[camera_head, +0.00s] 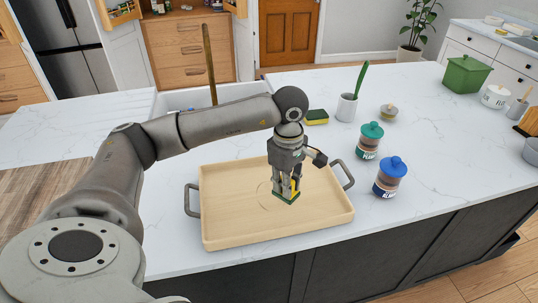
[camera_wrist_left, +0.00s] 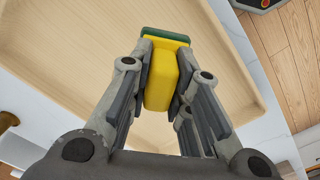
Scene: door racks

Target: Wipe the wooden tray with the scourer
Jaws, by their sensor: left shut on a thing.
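The wooden tray (camera_head: 232,215) lies on the white counter, with a dark handle at each end. My left gripper (camera_head: 287,190) points down over the tray, right of its middle. It is shut on a yellow and green scourer (camera_wrist_left: 162,80), with the green side down at the tray. In the head view the scourer (camera_head: 285,201) is mostly hidden by the fingers and appears to touch the tray floor. A faint ring mark (camera_head: 262,194) shows on the tray left of the gripper. My right gripper is not in view.
A second yellow and green scourer (camera_head: 317,117) lies behind the tray. A white cup (camera_head: 347,107) with a green-handled tool, a green-lidded jar (camera_head: 370,141) and a blue-lidded jar (camera_head: 390,177) stand to the right. A green box (camera_head: 466,76) is farther back. The counter left of the tray is clear.

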